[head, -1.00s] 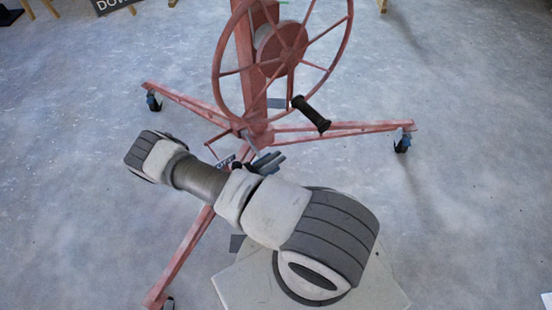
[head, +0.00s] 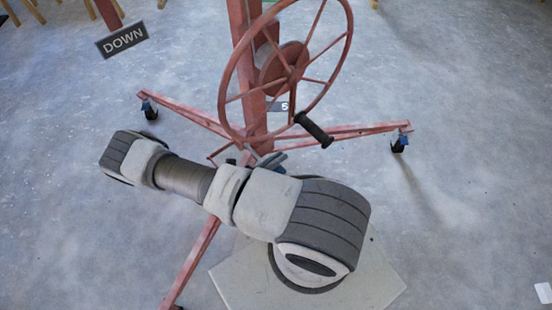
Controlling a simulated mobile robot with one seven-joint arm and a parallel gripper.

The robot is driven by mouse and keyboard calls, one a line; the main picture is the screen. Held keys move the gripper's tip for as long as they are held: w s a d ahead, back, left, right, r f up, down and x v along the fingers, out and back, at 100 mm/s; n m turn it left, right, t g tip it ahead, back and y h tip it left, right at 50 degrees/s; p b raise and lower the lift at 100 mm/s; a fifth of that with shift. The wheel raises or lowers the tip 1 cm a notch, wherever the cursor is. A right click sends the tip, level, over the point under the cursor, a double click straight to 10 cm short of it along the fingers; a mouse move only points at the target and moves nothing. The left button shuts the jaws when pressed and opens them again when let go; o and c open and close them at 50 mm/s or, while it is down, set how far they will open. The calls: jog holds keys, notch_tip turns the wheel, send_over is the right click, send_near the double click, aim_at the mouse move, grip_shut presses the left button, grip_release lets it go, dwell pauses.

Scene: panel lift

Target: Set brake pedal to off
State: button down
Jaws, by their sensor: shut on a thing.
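The red panel lift has a mast (head: 245,75), a large crank wheel (head: 285,65) with a black handle (head: 313,130), and splayed legs on casters. The brake pedal (head: 222,150) looks to be the thin red bar low at the mast's foot; most of it is hidden behind my arm, so its setting cannot be read. My gripper (head: 270,159) is at the mast's foot, below the wheel, with only its dark grey fingers partly showing. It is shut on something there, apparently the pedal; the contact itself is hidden.
My arm crosses the lower middle of the view, over the front leg (head: 195,255). A DOWN sign (head: 122,39) stands at the upper left. The side legs (head: 350,133) reach out to casters.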

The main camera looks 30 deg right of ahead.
jog(key=r+n, duration=0.1)
jog(key=r, duration=0.1)
jog(key=w+r+n+p, duration=0.1)
jog(key=n, duration=0.1)
jog(key=shift+r, duration=0.35)
jog(key=shift+w+r, duration=0.75)
jog(key=shift+w, duration=0.15)
jog(key=c, duration=0.9)
grip_release()
jog(key=shift+c, duration=0.2)
jog(key=shift+a, duration=0.15)
jog(key=a, duration=0.5)
jog(key=s+a+p, duration=0.1)
jog(key=a, duration=0.5)
jog(key=s+a+p, duration=0.1)
jog(key=a, duration=0.5)
jog(key=shift+a, duration=0.1)
